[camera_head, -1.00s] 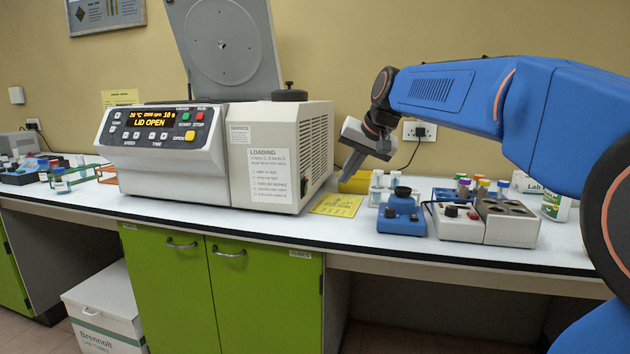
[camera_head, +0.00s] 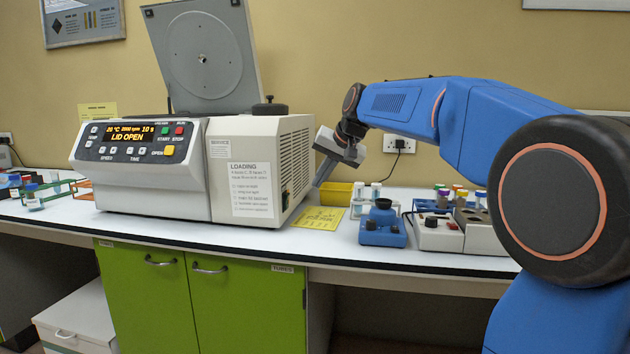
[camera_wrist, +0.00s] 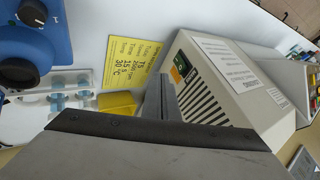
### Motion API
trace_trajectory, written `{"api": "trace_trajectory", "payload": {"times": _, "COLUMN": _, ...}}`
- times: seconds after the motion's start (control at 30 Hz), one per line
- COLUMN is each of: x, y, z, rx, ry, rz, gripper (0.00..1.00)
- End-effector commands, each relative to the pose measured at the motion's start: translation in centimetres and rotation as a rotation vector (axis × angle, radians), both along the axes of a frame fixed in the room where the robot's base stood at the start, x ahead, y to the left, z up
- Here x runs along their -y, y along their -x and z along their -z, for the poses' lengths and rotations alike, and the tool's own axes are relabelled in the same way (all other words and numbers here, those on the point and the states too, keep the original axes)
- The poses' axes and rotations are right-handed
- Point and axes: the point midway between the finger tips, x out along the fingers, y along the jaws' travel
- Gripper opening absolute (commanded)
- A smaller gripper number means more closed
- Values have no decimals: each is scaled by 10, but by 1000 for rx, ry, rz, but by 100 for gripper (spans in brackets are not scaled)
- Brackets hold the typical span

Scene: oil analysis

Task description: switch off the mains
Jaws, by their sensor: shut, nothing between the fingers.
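The centrifuge (camera_head: 262,170) stands on the bench with its lid (camera_head: 208,55) raised, and its display (camera_head: 130,132) reads LID OPEN. In the wrist view its vented side (camera_wrist: 205,95) carries a small dark switch panel (camera_wrist: 181,65) with a green part near the corner. The switch's position is too small to read. My gripper (camera_head: 318,183) is shut and empty, pointing down beside the centrifuge's right side. In the wrist view the closed fingers (camera_wrist: 163,90) are in front of the vented side, near the panel. I cannot tell whether they touch the casing.
A yellow card (camera_head: 319,218) lies by the centrifuge, with a yellow tray (camera_head: 337,193) behind it. A blue mixer (camera_head: 382,228) and a grey block (camera_head: 437,234) stand to the right. A wall socket (camera_head: 399,143) with a plug is behind my arm.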

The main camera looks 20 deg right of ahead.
Motion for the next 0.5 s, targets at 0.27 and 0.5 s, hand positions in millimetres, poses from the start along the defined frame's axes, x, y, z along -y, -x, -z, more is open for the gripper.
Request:
{"api": "trace_trajectory", "payload": {"times": 0.27, "x": -12, "y": -29, "z": 40, "rx": -3, "ry": 0, "rz": -1, "gripper": 0}}
{"api": "trace_trajectory", "payload": {"times": 0.5, "x": -28, "y": -51, "z": 60, "rx": 0, "ry": 1, "rz": -3, "gripper": 0}}
